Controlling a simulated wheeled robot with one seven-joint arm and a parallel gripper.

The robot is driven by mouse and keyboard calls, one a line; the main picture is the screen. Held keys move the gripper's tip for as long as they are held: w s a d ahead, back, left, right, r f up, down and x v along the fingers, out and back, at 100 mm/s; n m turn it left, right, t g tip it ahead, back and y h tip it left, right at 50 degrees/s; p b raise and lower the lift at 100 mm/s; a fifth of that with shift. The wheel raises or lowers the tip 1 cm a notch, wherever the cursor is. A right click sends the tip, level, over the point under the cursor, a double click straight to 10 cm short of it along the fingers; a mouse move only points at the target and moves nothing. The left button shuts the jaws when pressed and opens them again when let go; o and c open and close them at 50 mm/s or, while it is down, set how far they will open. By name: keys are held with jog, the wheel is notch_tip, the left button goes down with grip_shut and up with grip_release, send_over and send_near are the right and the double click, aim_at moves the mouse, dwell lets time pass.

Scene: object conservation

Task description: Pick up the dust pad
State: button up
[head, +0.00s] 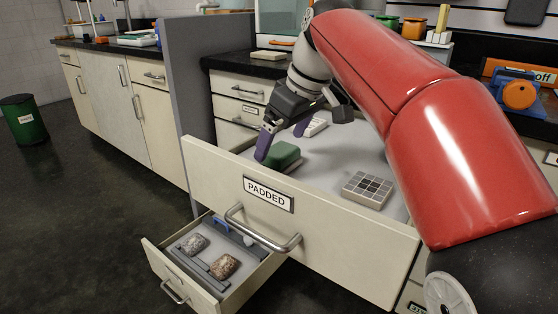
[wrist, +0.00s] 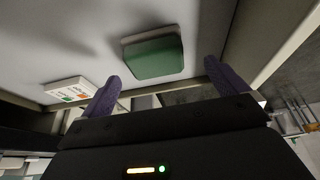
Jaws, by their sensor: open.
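A green pad with a pale base, which looks like the dust pad (head: 284,155), lies in the open drawer marked PADDED, near its front left. In the wrist view the green pad (wrist: 152,55) shows ahead, between the lines of the two fingers. My gripper (head: 279,146) is open and empty, its purple fingers pointing down into the drawer by the pad. In the wrist view the fingers of my gripper (wrist: 161,68) are spread wide. I cannot tell whether a finger touches the pad.
A white labelled item (head: 315,126) lies behind the pad. A grey checkered block (head: 367,188) lies to the right in the drawer. The drawer's front panel (head: 340,225) rises close to the pad. A lower open drawer (head: 160,262) holds two stone-like pieces.

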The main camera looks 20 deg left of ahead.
aim_at(280, 149)
jog(key=b+x, duration=0.1)
jog(key=x, duration=0.3)
jog(key=shift+w+d+f, duration=0.15)
jog(key=c, duration=1.1)
notch_tip(280, 149, up, 20)
jog(key=p, duration=1)
